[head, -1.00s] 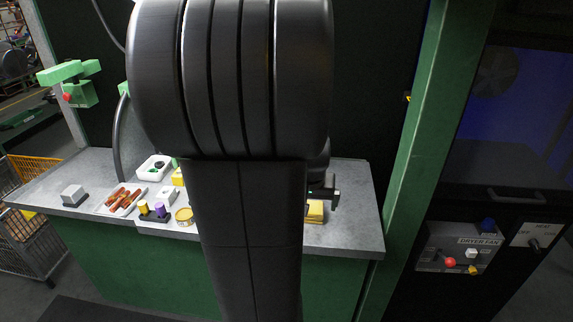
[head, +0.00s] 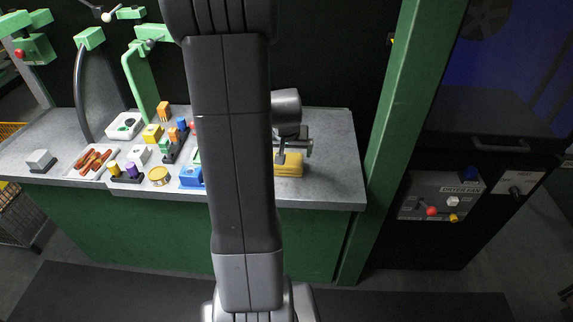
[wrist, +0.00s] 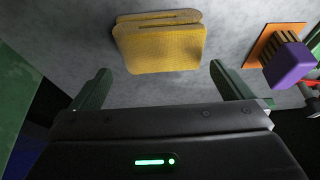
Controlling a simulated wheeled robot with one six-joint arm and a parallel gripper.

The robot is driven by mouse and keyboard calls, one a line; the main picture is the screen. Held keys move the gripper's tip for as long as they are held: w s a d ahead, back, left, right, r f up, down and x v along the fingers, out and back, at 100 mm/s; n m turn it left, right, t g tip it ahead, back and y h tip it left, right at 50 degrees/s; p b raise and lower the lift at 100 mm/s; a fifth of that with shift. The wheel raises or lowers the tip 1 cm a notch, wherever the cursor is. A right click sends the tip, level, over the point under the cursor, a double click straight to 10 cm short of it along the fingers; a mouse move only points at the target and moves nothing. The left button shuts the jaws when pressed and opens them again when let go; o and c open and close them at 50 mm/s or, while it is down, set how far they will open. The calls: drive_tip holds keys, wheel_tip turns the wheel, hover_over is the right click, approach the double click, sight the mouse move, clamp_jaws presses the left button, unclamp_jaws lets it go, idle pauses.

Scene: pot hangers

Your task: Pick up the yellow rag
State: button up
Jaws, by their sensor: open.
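The yellow rag (head: 288,165) lies folded on the right part of the grey worktop, close to its front edge. In the wrist view the folded yellow rag (wrist: 163,45) lies ahead of my gripper (wrist: 160,82), roughly centred between its two fingers. My gripper is open and empty, with the fingers spread wider than the rag. In the head view my gripper (head: 289,158) is just above and beside the rag, and my arm hides part of the bench to its left. I cannot tell the exact height gap.
A purple block on an orange base (wrist: 285,62) is right of the rag in the wrist view. Several small items, including a white tray (head: 125,125) and a yellow round tin (head: 159,176), crowd the worktop (head: 330,150) on the left. Its right end is clear. A green post (head: 395,110) stands right.

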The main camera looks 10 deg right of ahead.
sight(287, 158)
drive_tip(key=x, duration=0.3)
drive_tip(key=shift+a+f, duration=0.1)
drive_tip(key=shift+f, duration=0.3)
drive_tip(key=shift+w+f, duration=0.25)
drive_tip(key=shift+f, duration=0.4)
drive_tip(key=c, duration=0.8)
drive_tip(key=shift+r+p, duration=0.3)
drive_tip(key=shift+r, duration=4.75)
drive_tip(key=o, duration=0.4)
drive_tip(key=shift+c, duration=0.2)
drive_tip(key=c, duration=0.4)
drive_tip(key=shift+f, duration=0.1)
